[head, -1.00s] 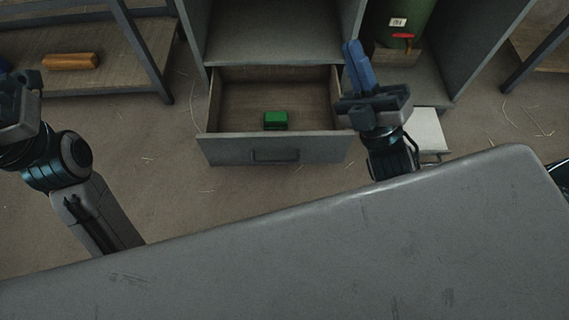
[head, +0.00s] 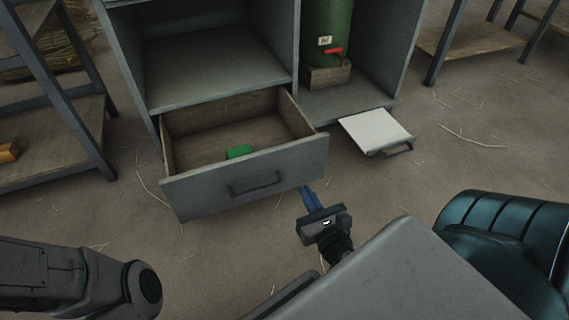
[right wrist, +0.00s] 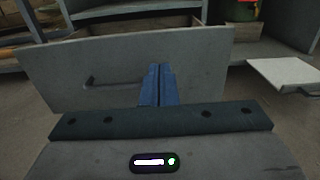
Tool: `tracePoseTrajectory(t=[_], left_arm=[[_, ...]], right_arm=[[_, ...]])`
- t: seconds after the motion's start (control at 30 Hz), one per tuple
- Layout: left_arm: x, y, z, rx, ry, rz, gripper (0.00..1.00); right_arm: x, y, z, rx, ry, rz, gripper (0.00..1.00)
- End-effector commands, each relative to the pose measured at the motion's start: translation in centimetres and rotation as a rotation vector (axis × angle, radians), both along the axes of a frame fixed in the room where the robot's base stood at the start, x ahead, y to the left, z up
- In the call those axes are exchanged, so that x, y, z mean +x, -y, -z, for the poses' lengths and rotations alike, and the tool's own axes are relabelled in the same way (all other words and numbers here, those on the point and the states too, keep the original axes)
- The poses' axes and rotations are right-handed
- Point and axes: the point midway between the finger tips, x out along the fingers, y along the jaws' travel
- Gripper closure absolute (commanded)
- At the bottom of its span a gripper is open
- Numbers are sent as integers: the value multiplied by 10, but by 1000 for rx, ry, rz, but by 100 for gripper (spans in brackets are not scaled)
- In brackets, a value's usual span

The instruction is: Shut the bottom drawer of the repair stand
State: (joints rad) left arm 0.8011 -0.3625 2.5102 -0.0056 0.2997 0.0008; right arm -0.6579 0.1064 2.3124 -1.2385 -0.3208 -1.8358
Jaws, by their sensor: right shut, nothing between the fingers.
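The bottom drawer (head: 200,190) of the grey repair stand (head: 215,80) is pulled out, with a dark bar handle (head: 255,184) on its front. A small green block (head: 239,152) lies inside it. My right gripper (head: 309,192) has blue fingers and is shut and empty, near the lower right part of the drawer front. In the right wrist view the fingers (right wrist: 157,86) point at the drawer front (right wrist: 125,70), right of the handle (right wrist: 115,80); I cannot tell whether they touch it. My left gripper is out of view; only a piece of my left arm shows.
A white panel with a handle (head: 376,130) sticks out low at the right of the stand. A green tank with a red tap (head: 327,35) stands in the right bay. A shelf rack (head: 50,140) is at left. Bare floor with straw surrounds the stand.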

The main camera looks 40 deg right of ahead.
Motion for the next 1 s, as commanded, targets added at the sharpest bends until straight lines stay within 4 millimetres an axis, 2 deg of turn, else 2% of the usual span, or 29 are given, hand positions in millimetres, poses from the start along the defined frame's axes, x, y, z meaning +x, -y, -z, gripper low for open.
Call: tracePoseTrajectory(t=[0.3, 0.6, 0.8, 1.0], left_arm=[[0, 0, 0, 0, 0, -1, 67], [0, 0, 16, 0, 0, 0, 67], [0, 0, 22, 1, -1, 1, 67], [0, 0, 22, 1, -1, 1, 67]], right_arm=[[58, 13, -1, 1, 5, -3, 100], [104, 24, 1, 4, 4, -5, 100], [117, 27, 0, 4, 2, -4, 100], [120, 28, -1, 4, 1, -5, 100]])
